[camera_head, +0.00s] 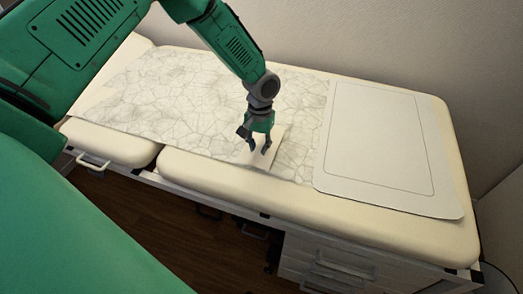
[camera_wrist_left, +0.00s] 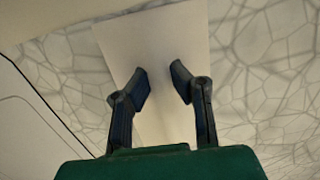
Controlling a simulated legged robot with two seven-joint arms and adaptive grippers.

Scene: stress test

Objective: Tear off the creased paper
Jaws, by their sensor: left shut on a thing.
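The creased paper (camera_head: 165,95) lies along the left and middle of the cream padded table, with a web of grey crease lines. My left gripper (camera_head: 257,147) is over its front edge, pointing down. It is shut on a plain pale flap (camera_head: 276,134) at that edge of the paper. In the left wrist view the two dark fingers (camera_wrist_left: 161,85) stand on either side of the pale flap (camera_wrist_left: 145,38), with creased paper around it. Where the fingers touch the flap is hard to make out. My right gripper is not in view.
A smooth white sheet (camera_head: 375,140) with a thin outlined border lies on the right end of the table, beside the creased paper. The table's cream pad (camera_head: 290,205) shows along the front. White drawers (camera_head: 340,262) stand below. A plain wall is behind.

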